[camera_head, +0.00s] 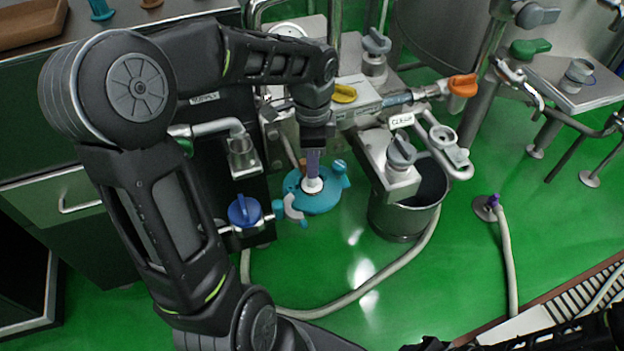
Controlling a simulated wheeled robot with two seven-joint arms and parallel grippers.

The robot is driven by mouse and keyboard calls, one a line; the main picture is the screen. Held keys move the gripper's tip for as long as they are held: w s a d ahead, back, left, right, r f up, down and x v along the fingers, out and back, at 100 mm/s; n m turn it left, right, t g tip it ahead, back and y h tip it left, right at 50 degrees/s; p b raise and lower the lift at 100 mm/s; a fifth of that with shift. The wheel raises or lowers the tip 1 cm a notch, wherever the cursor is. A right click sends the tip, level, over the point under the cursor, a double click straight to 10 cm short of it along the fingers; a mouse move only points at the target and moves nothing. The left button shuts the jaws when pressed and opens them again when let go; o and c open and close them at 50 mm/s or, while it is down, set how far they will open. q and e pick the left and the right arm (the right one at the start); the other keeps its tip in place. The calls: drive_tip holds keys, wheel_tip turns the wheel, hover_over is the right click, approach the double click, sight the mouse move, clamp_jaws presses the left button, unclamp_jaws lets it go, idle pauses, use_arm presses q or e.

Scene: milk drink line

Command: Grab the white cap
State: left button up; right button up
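A steel bucket (399,217) stands right of the vessel, under a steel block with a grey knob (401,152). A blue-knobbed valve (244,211) is to the left.

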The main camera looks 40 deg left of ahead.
use_arm(q)
drive_tip(key=shift+f, duration=0.1)
wheel_tip(320, 180, down, 5)
drive_tip(key=shift+w+f+b, duration=0.1)
drive_tip(key=shift+b, duration=0.25)
drive_tip(key=shift+c, duration=0.3)
clamp_jaws()
idle(0.5)
